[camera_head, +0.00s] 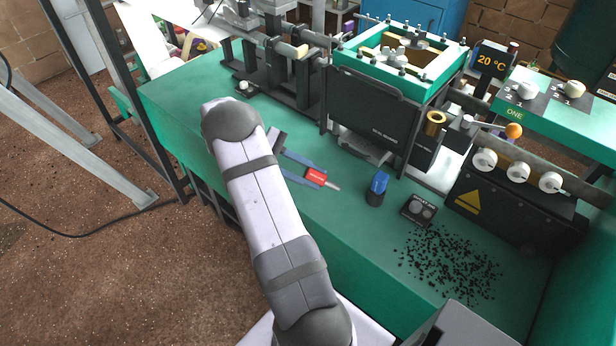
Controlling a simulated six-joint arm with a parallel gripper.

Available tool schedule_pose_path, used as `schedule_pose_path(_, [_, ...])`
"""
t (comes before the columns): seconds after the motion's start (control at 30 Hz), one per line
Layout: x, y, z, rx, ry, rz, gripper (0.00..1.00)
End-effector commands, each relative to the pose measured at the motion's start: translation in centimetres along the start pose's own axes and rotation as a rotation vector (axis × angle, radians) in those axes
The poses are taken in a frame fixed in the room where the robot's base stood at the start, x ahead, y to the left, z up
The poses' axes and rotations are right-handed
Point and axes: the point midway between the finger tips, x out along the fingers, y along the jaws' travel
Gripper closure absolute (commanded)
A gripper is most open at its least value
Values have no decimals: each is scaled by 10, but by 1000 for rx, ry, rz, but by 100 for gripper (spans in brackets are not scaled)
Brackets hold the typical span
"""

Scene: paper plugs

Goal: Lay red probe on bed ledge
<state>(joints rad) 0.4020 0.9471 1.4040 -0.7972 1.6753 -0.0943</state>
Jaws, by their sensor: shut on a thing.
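The red probe (317,176) has a red body with pale lettering and a thin light metal tip pointing right and down. My gripper (314,177) is shut on its red body with two blue-grey fingers, one on either side. The probe is over the green bench, left of the blue-capped item; its height above the bench is hard to judge. The machine with a green square frame (345,60) and a black front panel (366,108) stands behind it. A grey ledge (365,152) shows low under that panel, apart from the probe; I cannot tell for certain that it is the bed ledge.
A blue-capped black pot (377,188) and a small black box (418,210) stand to the right. Black granules (450,265) lie scattered at the front right. A black box with white knobs (515,200) stands far right. The green bench (185,100) is bare at left.

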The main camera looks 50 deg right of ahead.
Motion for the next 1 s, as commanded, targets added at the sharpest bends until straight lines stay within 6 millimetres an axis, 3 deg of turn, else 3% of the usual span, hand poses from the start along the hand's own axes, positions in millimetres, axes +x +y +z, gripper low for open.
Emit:
schedule_pose_path(0.53, [15,-16,-28,0,2,0,100])
schedule_pose_path(0.97, [16,-17,-31,0,2,0,100])
schedule_pose_path(1.0, [16,-17,-31,0,2,0,66])
